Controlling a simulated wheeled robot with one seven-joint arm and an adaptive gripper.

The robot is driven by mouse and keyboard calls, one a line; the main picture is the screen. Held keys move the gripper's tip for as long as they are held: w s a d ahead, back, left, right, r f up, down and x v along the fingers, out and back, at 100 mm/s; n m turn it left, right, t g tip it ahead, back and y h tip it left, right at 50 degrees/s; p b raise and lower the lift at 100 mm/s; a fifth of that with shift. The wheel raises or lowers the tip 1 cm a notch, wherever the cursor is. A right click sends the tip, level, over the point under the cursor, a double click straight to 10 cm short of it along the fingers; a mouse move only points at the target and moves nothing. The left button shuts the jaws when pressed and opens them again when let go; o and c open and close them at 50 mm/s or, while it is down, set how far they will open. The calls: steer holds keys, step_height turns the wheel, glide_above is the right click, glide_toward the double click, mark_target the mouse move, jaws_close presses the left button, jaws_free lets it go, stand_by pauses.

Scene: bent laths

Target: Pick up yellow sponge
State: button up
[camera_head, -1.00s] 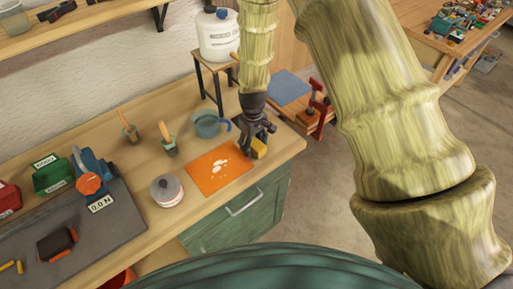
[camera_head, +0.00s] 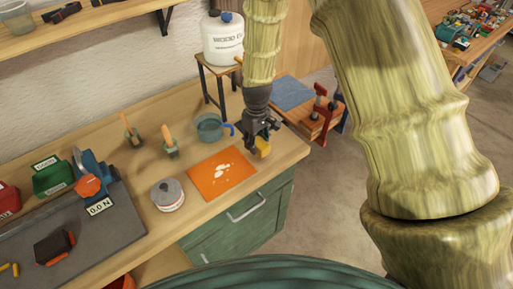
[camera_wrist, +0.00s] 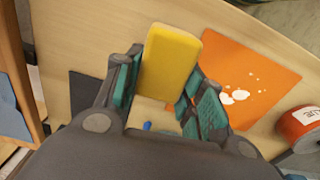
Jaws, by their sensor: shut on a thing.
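The yellow sponge (camera_wrist: 171,62) is a rounded block between the two fingers of my gripper (camera_wrist: 160,92) in the wrist view. My gripper is shut on it. In the head view the sponge (camera_head: 263,149) shows at the lower end of my gripper (camera_head: 259,138), over the right end of the workbench. It is just right of the orange mat (camera_head: 221,187). Whether the sponge still touches the bench is hard to tell.
The orange mat with white spots also shows in the wrist view (camera_wrist: 230,60). A blue-handled cup (camera_head: 209,127), a lidded tin (camera_head: 167,194) and two brushes in pots stand nearby. A white glue jug (camera_head: 222,42) stands on a small stand behind. The bench's right edge is close.

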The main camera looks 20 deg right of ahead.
steer(key=s+r+b, duration=0.1)
steer(key=s+b, duration=0.3)
steer(key=s, duration=1.2)
steer(key=shift+d+r+b, duration=0.25)
steer(key=shift+d+b, duration=0.15)
steer(key=shift+d, duration=0.05)
steer(key=shift+o, duration=0.5)
steer(key=shift+c, duration=0.9)
steer(key=shift+w+f, duration=0.1)
